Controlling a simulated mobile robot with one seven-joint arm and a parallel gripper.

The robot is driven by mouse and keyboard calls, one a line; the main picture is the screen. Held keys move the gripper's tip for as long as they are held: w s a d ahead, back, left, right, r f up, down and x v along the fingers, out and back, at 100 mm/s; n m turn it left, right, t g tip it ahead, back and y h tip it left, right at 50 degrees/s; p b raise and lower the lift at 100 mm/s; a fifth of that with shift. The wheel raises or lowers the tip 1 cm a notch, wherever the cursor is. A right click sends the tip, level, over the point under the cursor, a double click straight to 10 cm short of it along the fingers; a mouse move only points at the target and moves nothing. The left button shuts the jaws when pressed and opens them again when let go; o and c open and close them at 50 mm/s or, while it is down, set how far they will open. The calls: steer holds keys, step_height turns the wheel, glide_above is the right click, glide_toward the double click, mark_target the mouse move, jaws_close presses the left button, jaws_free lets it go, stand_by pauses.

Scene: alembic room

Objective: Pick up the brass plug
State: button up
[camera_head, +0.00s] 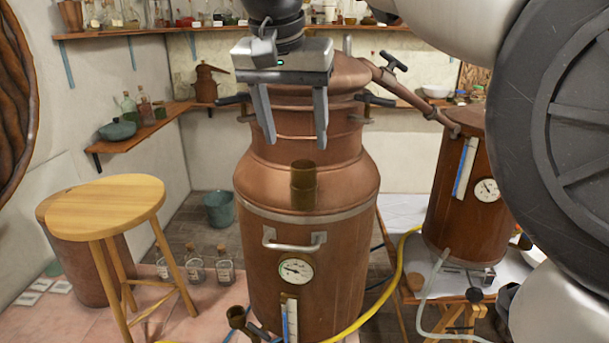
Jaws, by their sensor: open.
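The brass plug (303,186) is a short, dark-gold cylinder that stands upright in the picture, against the front shoulder of the large copper still (262,190). I cannot tell what it rests on or whether it touches the still. My gripper (294,142) hangs fingers-down in front of the still's neck. Its two grey fingers are apart with nothing between them. The fingertips are above the plug in the picture and apart from it, with the plug nearer the right finger. The depth between them is unclear.
The still has black clamp handles, a steel handle (294,242) and a dial gauge (296,270). A copper pipe (408,92) runs to a smaller copper vessel (463,215) on the right. A wooden stool (107,208) stands left. A yellow hose (396,285) curves right of the still.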

mark_target(302, 166)
steer(key=x, duration=0.8)
steer(key=shift+w+d+f, duration=0.1)
steer(key=shift+d+f, duration=0.1)
steer(key=shift+f, duration=0.05)
steer(key=c, duration=1.2)
